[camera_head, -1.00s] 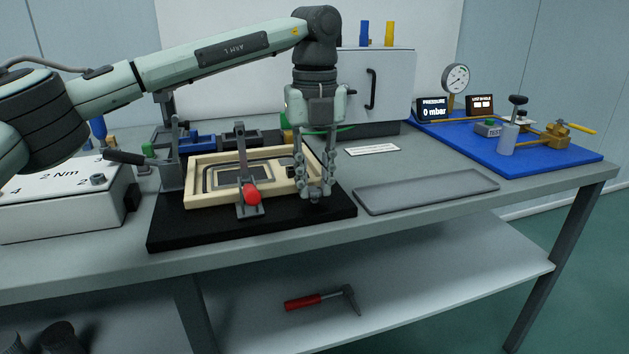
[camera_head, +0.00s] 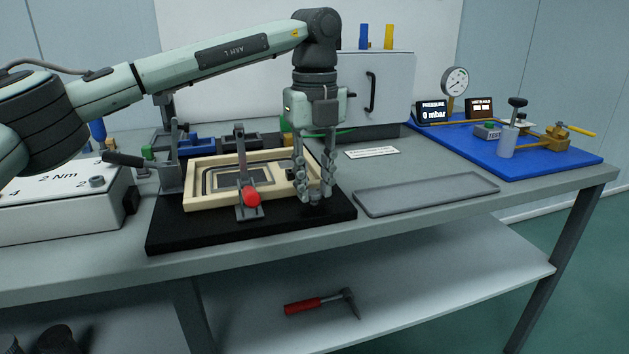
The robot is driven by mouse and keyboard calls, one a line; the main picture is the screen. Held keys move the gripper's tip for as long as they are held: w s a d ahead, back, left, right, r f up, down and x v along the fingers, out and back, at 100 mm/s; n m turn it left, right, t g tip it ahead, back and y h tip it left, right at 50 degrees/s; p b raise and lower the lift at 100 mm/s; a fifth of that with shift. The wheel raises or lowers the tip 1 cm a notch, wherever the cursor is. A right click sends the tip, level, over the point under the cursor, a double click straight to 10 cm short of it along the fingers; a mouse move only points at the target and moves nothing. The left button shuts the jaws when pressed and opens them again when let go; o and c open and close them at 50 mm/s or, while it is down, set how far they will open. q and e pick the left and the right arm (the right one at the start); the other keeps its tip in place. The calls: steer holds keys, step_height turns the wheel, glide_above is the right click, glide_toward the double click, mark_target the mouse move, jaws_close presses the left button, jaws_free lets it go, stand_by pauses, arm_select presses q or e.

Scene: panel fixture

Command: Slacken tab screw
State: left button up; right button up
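A cream panel frame (camera_head: 199,204) with a grey and dark inner panel lies on a black base plate (camera_head: 193,236) on the bench. A grey clamp bar with a red knob (camera_head: 251,197) crosses its front edge. My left gripper (camera_head: 314,197) points straight down at the frame's right front corner. Its fingertips are low, on either side of a small grey part that may be the tab screw. The fingers mostly hide that part, and I cannot tell whether they grip it. My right gripper is out of view.
A grey lever clamp (camera_head: 170,178) stands at the frame's left, beside a white 2 Nm box (camera_head: 62,200). A flat grey tray (camera_head: 425,193) lies to the right. A blue board (camera_head: 540,160) carries a gauge and valve. A red-handled tool (camera_head: 303,307) lies on the lower shelf.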

mark_target(315, 192)
arm_select(q)
steer(key=shift+o, duration=1.4)
steer(key=shift+r, duration=0.1)
step_height(315, 192, up, 12)
